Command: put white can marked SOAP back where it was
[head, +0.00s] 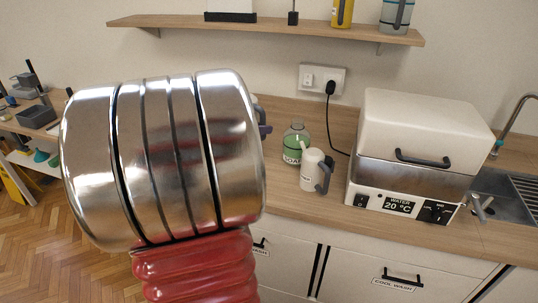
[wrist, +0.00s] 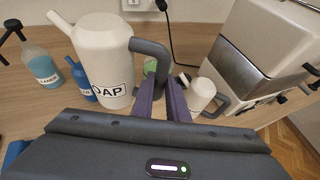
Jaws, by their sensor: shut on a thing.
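The white can marked SOAP (wrist: 103,62) is large in the wrist view, with a spout at upper left and a dark grey handle at right. Its label shows only in part, as "OAP". My gripper (wrist: 162,82) has its purple fingers shut on the can's handle. The can looks close to upright; I cannot tell whether its base touches the counter.
A smaller white can (head: 312,170) and a green bottle (head: 296,140) stand left of the white water bath (head: 415,150). A blue can (wrist: 80,82) and a pale bottle (wrist: 42,66) stand at left in the wrist view. A shelf (head: 270,28) hangs above; a black cord (head: 335,125) runs down the wall.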

